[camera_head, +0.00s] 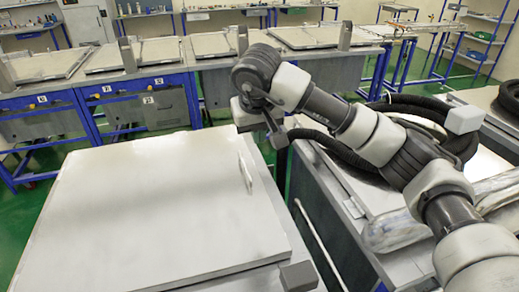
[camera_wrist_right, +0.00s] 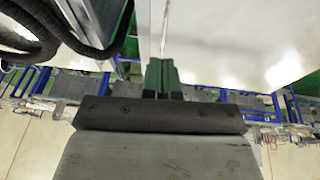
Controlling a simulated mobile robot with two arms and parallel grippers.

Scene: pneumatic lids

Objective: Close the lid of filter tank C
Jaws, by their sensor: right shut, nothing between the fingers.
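A large pale lid (camera_head: 150,215) fills the lower left of the head view and lies flat or nearly flat on a tank; I cannot tell whether it is fully down. I read no letter C on it. A thin upright handle (camera_head: 245,172) stands near its right edge. My right gripper (camera_wrist_right: 161,78) is shut and empty; its green fingers show in the wrist view beside the edge of a pale panel (camera_wrist_right: 225,40). In the head view my right arm reaches to the lid's far right corner, where the fingertips are hard to make out. My left gripper is not in view.
To the right stands another tank (camera_head: 348,208) with thick black hoses (camera_head: 432,106) on top, and a narrow gap separates it from the front tank. Behind, blue-framed tanks with pale lids (camera_head: 135,52) form a row. Green floor (camera_head: 40,185) lies between.

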